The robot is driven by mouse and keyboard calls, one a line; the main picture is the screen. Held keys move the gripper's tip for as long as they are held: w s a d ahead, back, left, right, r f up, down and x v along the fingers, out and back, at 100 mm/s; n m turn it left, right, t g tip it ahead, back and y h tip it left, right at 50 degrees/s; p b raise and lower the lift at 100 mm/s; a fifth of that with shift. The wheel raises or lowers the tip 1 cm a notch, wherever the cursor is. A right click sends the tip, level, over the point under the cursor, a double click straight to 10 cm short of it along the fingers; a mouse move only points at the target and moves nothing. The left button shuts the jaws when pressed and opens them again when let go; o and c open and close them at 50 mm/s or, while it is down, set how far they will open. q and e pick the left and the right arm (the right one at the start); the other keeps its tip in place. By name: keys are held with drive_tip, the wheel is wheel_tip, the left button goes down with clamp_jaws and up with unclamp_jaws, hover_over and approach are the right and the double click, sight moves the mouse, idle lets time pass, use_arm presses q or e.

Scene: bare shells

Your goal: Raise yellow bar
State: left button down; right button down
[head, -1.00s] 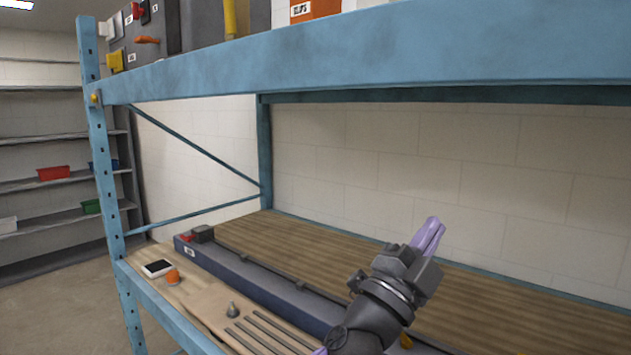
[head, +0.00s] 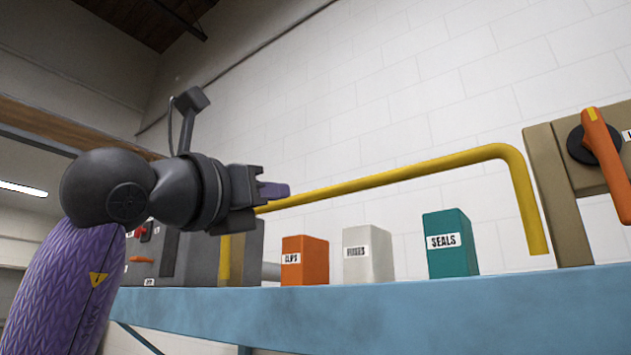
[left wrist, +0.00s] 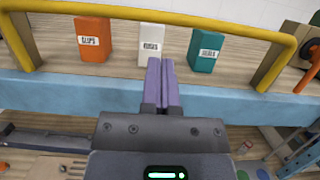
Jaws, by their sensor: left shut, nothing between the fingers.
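The yellow bar (head: 400,175) is a long pipe with bent-down ends, standing above the blue-edged shelf. In the left wrist view the bar (left wrist: 160,15) crosses the top of the picture, its two legs coming down at the left and right. My left gripper (head: 284,190) is shut and empty, its purple fingers overlapping the left part of the bar in the head view. In the left wrist view the fingertips (left wrist: 161,63) point toward the bar, with a visible gap between them and it. My right gripper is not in view.
Orange (head: 306,262), white (head: 368,255) and teal (head: 450,250) labelled boxes stand on the shelf under the bar. The blue shelf beam (head: 400,310) runs along the front. A tan panel with an orange handle (head: 604,160) stands at the right, and a grey box (head: 248,240) at the left.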

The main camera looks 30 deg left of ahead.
sight(325, 192)
use_arm(q)
drive_tip(key=p+x, duration=0.4)
drive_tip(key=x, duration=0.4)
drive_tip(key=shift+d+r, duration=0.1)
drive_tip(key=shift+r, duration=0.05)
drive_tip(key=shift+w, duration=0.4)
drive_tip(key=w+g+p, duration=0.1)
drive_tip(key=p, duration=0.2)
drive_tip(key=shift+r, duration=0.35)
drive_tip(key=shift+f, duration=0.1)
